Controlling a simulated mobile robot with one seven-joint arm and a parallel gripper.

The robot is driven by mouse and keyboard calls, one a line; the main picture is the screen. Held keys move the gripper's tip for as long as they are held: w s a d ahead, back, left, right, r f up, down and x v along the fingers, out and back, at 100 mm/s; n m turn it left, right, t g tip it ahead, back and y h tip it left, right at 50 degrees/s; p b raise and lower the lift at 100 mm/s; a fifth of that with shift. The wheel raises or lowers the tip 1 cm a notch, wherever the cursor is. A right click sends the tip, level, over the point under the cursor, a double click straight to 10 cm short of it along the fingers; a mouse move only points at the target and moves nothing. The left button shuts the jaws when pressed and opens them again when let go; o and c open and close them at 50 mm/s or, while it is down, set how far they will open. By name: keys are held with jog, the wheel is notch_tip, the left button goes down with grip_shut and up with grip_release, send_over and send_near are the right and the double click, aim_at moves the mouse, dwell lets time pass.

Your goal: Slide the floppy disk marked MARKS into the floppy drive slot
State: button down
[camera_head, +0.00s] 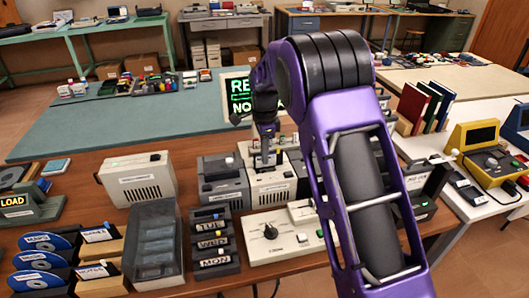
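My gripper (265,160) points down over a group of grey and beige boxes in the middle of the brown table. It is small and dark here, and I cannot tell whether it is open or shut or holds a disk. A grey box (224,186) and a beige-fronted box (271,188) stand below it. One of these may be the floppy drive, but I cannot make out a slot. I cannot find a disk marked MARKS. Part of the box group is hidden behind my arm.
A monitor (239,97) with green text stands behind my gripper. At left are a beige vented box (139,179), a clear grey bin (156,246), blue-labelled discs (42,260) and wooden holders (101,278). A beige knob panel (275,236) and day-labelled blocks (213,242) sit in front.

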jog(key=shift+f+b, duration=0.45)
jog(key=shift+f, duration=0.75)
jog(key=c, duration=1)
grip_release()
jog(key=shift+r, duration=0.1)
notch_tip(320, 180, up, 5)
jog(key=p, duration=0.3)
jog(key=shift+r+p, duration=0.15)
jog(key=shift+p, duration=0.2)
jog(key=shift+r, duration=1.3)
